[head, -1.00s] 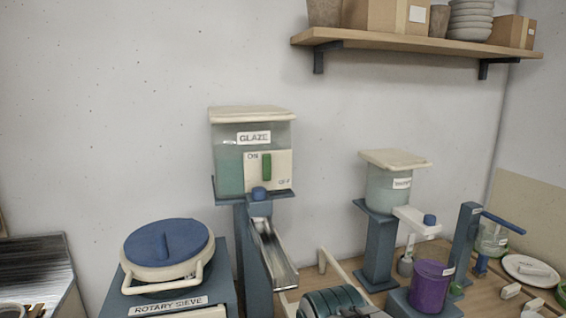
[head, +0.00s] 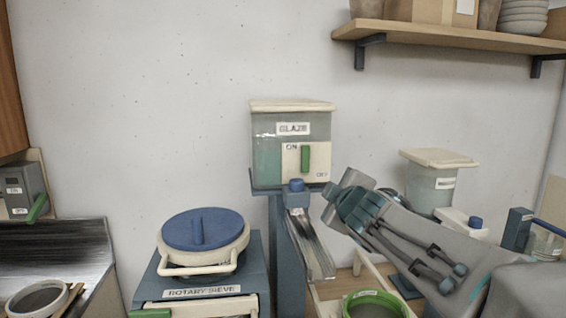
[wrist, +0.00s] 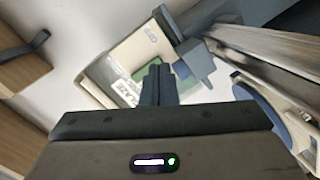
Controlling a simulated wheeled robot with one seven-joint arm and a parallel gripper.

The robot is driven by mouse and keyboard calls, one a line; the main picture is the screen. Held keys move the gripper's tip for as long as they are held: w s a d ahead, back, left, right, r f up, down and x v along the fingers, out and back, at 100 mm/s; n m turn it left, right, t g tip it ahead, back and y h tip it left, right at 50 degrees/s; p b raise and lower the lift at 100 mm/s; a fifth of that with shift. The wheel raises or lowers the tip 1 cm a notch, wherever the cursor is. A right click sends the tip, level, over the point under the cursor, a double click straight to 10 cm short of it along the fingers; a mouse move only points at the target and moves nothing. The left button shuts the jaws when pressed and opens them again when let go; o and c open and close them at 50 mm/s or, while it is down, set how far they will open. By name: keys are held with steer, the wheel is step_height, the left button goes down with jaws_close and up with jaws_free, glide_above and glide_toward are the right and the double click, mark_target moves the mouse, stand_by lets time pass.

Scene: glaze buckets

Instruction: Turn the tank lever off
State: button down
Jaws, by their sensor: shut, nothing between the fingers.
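The glaze tank (head: 262,150) stands on a blue post, with a white plate (head: 320,172) on its front marked ON at upper left and OFF at lower right. The green lever (head: 305,159) on the plate is upright, with its top beside ON. My gripper (head: 329,198) is just right of and below the plate, shut and empty. In the wrist view the shut fingers (wrist: 157,84) overlap the green lever (wrist: 148,66) and hide part of it. I cannot tell whether they touch it.
A blue spout (head: 296,190) and metal chute (head: 312,245) lie below the tank. The rotary sieve (head: 205,235) stands to the left. A green-rimmed bucket (head: 372,295) is below my arm. A second tank (head: 430,190) is behind the arm; a shelf (head: 450,35) hangs above.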

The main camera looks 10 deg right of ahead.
steer(key=w+a+r+n+t+y+b, duration=0.1)
steer(key=w+a+r+n+y, duration=0.2)
steer(key=n, duration=0.7)
steer(key=shift+w+a+r+y, duration=0.25)
steer(key=shift+a+r+y, duration=0.95)
steer(key=shift+y, duration=0.8)
steer(key=shift+f, duration=0.1)
steer(key=shift+w, duration=0.1)
